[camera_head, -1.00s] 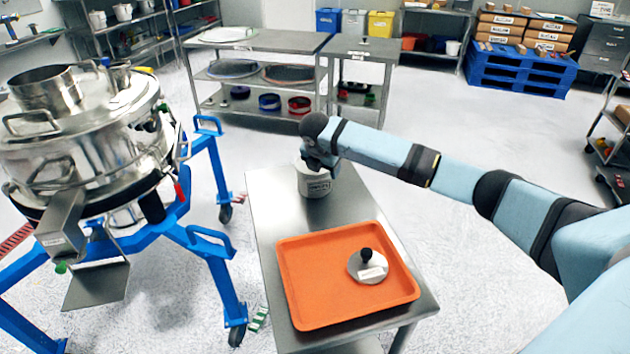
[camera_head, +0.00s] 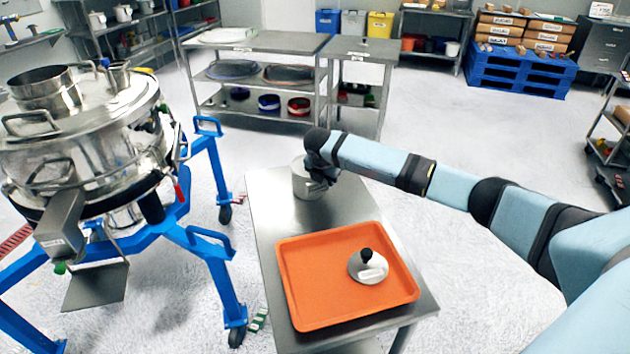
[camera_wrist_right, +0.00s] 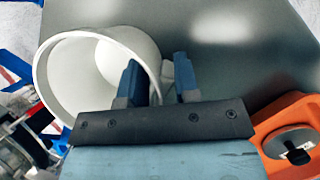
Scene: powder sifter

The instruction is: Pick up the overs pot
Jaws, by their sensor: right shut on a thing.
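The overs pot (camera_head: 304,190) is a pale, open-topped round pot at the far end of the steel table (camera_head: 268,215). My right gripper (camera_head: 321,178) is at its right side in the head view and covers part of it. In the right wrist view the pot (camera_wrist_right: 80,80) shows its open mouth and pale inside. The right gripper's fingers (camera_wrist_right: 160,80) are shut on the pot's wall, one over the mouth and one outside. Whether the pot's base touches the table is unclear. My left gripper is not in view.
An orange tray (camera_head: 318,303) lies on the near part of the table, with a round metal lid (camera_head: 373,272) with a black knob on it. The steel sifter (camera_head: 95,145) on its blue frame (camera_head: 215,275) stands to the left.

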